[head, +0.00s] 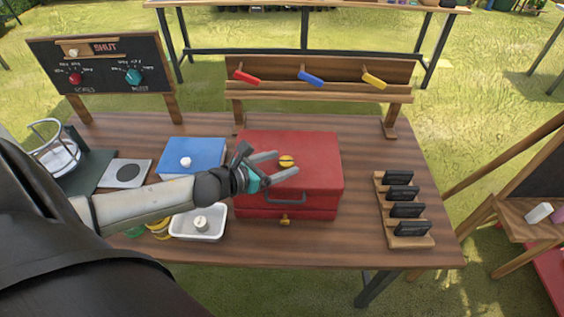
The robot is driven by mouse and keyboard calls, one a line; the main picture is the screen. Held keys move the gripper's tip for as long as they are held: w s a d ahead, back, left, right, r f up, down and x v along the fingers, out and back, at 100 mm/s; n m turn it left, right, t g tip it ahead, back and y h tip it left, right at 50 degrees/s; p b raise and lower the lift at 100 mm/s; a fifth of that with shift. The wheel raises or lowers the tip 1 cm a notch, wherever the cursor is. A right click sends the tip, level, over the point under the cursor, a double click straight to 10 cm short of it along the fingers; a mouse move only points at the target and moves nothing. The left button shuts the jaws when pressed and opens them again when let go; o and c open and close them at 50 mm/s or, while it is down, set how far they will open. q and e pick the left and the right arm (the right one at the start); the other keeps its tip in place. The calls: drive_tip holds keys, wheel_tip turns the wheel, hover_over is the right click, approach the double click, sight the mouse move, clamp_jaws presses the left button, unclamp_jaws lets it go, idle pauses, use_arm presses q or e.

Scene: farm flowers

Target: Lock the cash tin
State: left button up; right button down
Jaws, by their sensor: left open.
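The cash tin appears to be the red box (320,178) in the middle of the wooden table. Its lid is down, with a grey handle on the front and a small brass latch (285,219) low on the front face. A small round brass-yellow piece (287,161) with a dark band sits on the lid. My left gripper (284,162) reaches in from the left over the lid. It is open, with its fingertips on either side of the brass piece; I cannot tell whether they touch it. My right gripper is not in view.
Left of the tin are a blue box (205,152) with a white knob and a white tray (181,224). A rack with black pieces (402,243) stands right. Behind are a board reading SHUT (135,94) and a stand with coloured levers (345,93). Table between tin and rack is clear.

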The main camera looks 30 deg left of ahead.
use_arm(q)
drive_tip(key=shift+w+d+f, duration=0.15)
drive_tip(key=shift+w+f, duration=0.05)
drive_tip(key=shift+w, duration=0.35)
clamp_jaws()
idle(0.5)
